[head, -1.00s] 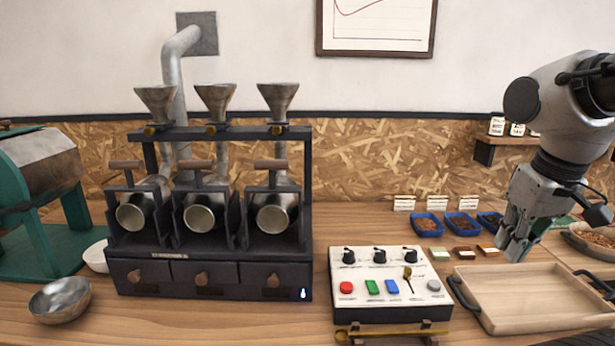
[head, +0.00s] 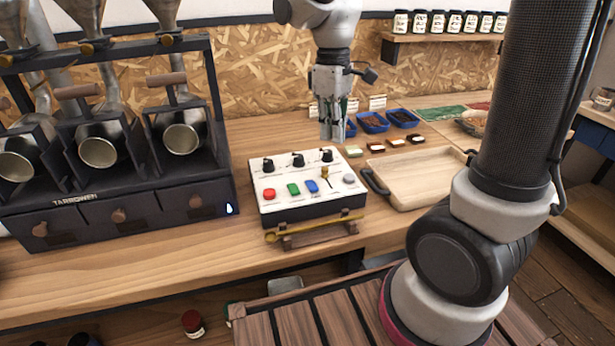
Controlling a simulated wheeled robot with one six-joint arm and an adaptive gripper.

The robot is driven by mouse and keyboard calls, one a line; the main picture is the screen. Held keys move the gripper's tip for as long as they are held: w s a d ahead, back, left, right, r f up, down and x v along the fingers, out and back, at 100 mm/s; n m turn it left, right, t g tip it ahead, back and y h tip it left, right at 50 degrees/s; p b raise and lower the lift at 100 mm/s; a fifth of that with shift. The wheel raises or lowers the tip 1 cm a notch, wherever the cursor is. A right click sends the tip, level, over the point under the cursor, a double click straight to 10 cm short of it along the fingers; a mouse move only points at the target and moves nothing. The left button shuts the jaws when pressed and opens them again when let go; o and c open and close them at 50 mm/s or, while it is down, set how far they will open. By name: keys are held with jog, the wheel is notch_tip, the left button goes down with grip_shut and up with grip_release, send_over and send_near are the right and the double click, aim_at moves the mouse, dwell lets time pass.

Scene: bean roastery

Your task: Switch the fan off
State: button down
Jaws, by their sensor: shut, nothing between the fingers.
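The control box (head: 282,205) stands on the wooden counter, with a white sloped top and a dark base. Along its back are three black knobs, at left (head: 268,165), middle (head: 298,159) and right (head: 327,155). In front of them are a red button (head: 269,194), a green switch (head: 293,189), a blue switch (head: 312,186), a brass toggle lever (head: 325,174) and a grey button (head: 349,179). I cannot read the labels or tell which one is the fan's. My gripper (head: 333,136) is shut and empty, pointing down, above and behind the box's right back corner, apart from it.
The roaster with several drums (head: 150,215) stands left of the box. A wooden tray (head: 405,205) is close on the right. Blue bean trays (head: 372,122) and small sample blocks lie behind. A brass tool (head: 315,228) lies on a rest in front.

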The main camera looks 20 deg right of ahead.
aim_at(309, 188)
jog(key=w+a+n, duration=0.4)
jog(key=w+n, duration=0.1)
jog(key=n, duration=0.4)
jog(key=shift+g, duration=0.3)
jog(key=f, duration=0.4)
jog(key=s+f, duration=0.1)
jog(key=f, duration=0.9)
jog(key=shift+s+a+f, duration=0.15)
jog(key=shift+s, duration=0.15)
